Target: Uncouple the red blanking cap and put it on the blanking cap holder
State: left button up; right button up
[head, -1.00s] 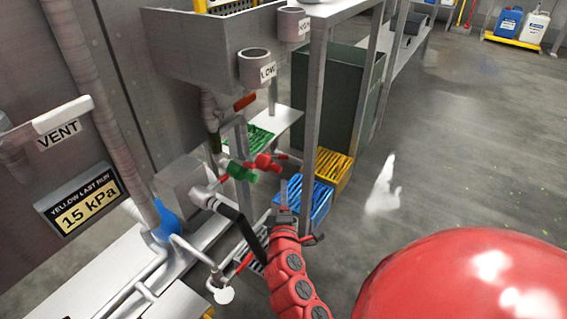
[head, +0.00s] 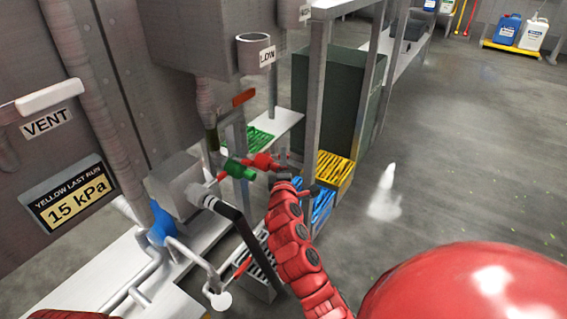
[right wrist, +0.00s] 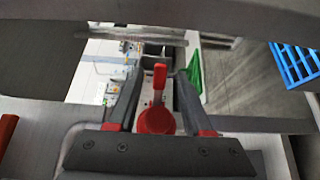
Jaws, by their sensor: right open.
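The red blanking cap (head: 264,161) sits at the end of the pipe fitting beside a green coupling part (head: 238,169), below the grey tank. In the right wrist view the red cap (right wrist: 156,120) shows as a round body with a narrow red arm pointing away, between my fingers. My right gripper (head: 282,168) is right beside the cap; in the right wrist view its two fingers (right wrist: 157,100) stand apart on either side of it. I cannot tell whether they touch it. My left gripper is out of view. I cannot identify the cap holder for certain.
A grey cup with a label (head: 254,55) is fixed to the tank front. A red lever (head: 243,97) is above the coupling. A black hose (head: 232,215) runs below. Blue (head: 321,205) and yellow (head: 335,170) crates stand by the frame post (head: 316,90). Open floor lies right.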

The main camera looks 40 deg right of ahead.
jog(key=shift+w+d, duration=0.1)
grip_shut()
dwell(0.3)
